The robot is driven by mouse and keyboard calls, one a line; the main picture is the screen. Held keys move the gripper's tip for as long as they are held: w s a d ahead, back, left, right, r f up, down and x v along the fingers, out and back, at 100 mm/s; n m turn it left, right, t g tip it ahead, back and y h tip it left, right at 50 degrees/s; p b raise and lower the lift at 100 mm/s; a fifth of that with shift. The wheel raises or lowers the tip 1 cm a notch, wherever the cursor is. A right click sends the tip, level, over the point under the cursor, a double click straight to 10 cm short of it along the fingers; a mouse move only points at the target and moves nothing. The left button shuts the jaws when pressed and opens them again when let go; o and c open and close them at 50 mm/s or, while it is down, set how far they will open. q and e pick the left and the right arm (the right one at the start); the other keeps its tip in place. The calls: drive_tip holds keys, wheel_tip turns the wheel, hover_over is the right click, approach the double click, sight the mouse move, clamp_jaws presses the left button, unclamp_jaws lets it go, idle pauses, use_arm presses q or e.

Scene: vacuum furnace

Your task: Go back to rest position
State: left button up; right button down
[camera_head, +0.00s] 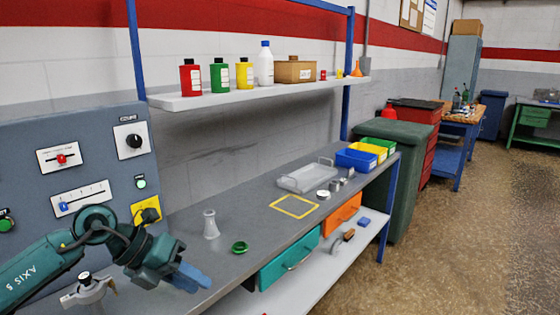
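My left arm comes in from the lower left. My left gripper (187,277), with blue fingers, hangs over the front edge of the workbench (230,195), in front of the grey control panel (85,150). The fingers overlap from this angle, so I cannot tell whether they are apart; I see nothing held. A clear flask (210,224) and a green ring-shaped piece (240,247) stand on the bench to the right of the gripper, apart from it. My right gripper is not in view.
The panel carries knobs, sliders and a yellow switch (146,209). A metal valve-like fitting (88,288) sits below my forearm. A clear tray (304,178) and coloured bins (356,159) are farther along the bench. Bottles stand on the shelf (215,97). The floor at right is clear.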

use_arm(q)
drive_tip(key=s+d+r+n+t+h, duration=0.1)
drive_tip(key=s+d+n+t+h, duration=0.1)
drive_tip(key=s+d+n+h, duration=0.25)
drive_tip(key=s+d+n+t+h, duration=0.2)
drive_tip(key=d+n+h, duration=0.1)
drive_tip(key=d+h, duration=0.4)
drive_tip(key=s+a+f+n+t+y+p, duration=0.1)
drive_tip(key=a+f+n+t+y, duration=0.2)
drive_tip(key=f+n+t+y, duration=0.5)
drive_tip(key=a+f+n+t+y, duration=0.2)
drive_tip(key=a+f+n+y, duration=0.15)
drive_tip(key=n, duration=0.95)
drive_tip(key=s+a+f+n+g+y, duration=0.3)
drive_tip(key=s+f+n+g+y, duration=0.2)
drive_tip(key=s+f, duration=0.7)
drive_tip(key=shift+f+n, duration=0.85)
drive_tip(key=shift+f, duration=0.05)
